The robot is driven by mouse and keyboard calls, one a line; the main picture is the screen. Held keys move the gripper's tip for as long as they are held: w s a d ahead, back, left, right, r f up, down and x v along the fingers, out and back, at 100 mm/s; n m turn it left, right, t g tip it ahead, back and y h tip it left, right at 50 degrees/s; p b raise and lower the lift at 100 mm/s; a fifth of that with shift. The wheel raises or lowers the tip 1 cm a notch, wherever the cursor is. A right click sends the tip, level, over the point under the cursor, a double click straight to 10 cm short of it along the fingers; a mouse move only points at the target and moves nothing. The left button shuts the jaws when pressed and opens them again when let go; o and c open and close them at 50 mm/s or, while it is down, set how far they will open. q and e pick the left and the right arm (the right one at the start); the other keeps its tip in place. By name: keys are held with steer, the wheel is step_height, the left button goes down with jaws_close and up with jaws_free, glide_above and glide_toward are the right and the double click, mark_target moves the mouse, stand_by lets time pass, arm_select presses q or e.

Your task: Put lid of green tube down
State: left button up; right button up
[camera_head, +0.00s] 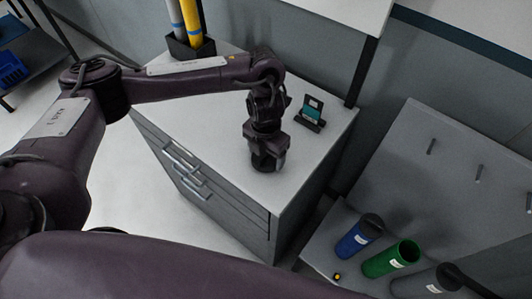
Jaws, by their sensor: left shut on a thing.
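The green tube (391,259) stands tilted in the rack at the lower right, and its top is open. My left gripper (266,152) points down over the top of the grey drawer cabinet (205,118). It is shut on a dark round lid (265,163), which is at or just above the cabinet top; I cannot tell whether it touches. The fingers are mostly hidden by the wrist. My right gripper is not in view.
A blue tube (356,240) and a grey tube (425,283), both with dark lids, flank the green one. A small teal item on a dark stand (311,113) sits right of my gripper. A dark holder (190,47) with rolls stands at the back. The cabinet's left top is clear.

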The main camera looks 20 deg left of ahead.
mark_target(266, 154)
arm_select(q)
steer(key=shift+f, duration=0.2)
steer(key=o, duration=0.9)
steer(key=shift+o, duration=0.2)
steer(key=shift+r, duration=0.25)
steer(key=shift+w+r, duration=0.1)
steer(key=shift+r, duration=0.3)
step_height(266, 154, up, 11)
